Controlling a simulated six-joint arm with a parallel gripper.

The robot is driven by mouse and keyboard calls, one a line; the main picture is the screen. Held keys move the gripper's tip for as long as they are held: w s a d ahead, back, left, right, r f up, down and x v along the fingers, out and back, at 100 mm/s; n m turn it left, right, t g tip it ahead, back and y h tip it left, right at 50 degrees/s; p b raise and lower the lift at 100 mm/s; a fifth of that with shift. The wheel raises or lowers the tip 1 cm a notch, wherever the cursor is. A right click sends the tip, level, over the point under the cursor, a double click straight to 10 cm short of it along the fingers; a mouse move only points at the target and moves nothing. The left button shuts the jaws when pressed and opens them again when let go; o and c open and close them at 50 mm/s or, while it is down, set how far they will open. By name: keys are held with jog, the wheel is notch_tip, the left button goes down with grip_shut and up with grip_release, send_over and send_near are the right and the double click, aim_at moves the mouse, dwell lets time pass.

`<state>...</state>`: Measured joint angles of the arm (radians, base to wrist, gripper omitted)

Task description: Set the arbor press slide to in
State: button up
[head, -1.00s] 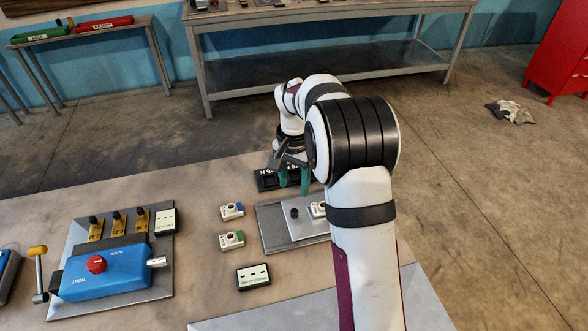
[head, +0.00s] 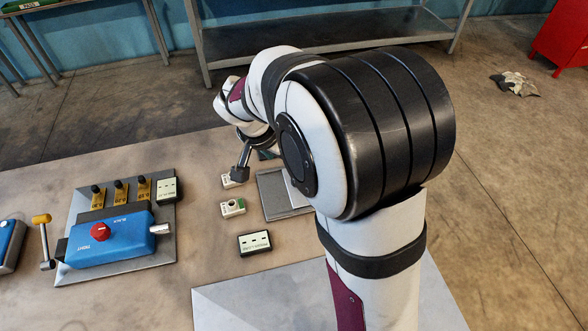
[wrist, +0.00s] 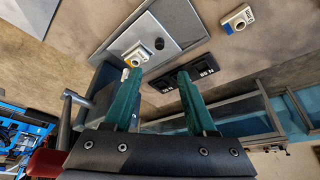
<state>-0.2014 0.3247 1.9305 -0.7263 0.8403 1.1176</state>
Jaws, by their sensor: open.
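In the wrist view a light grey slide plate (wrist: 176,28) with a black knob (wrist: 160,43) lies on a darker grey base (wrist: 126,19). I take this to be the arbor press slide, though no label on it is readable. In the head view my arm hides most of the base (head: 275,200).
A black label block (wrist: 184,75) lies beside the base. Small white blocks (head: 233,207) and a socketed block (head: 255,243) stand to its left. A blue fixture with a red knob (head: 100,231) is farther left. Bare bench lies between them.

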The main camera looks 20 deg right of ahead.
jog(key=x, duration=1.5)
jog(key=shift+s+f, duration=0.1)
grip_shut()
dwell(0.6)
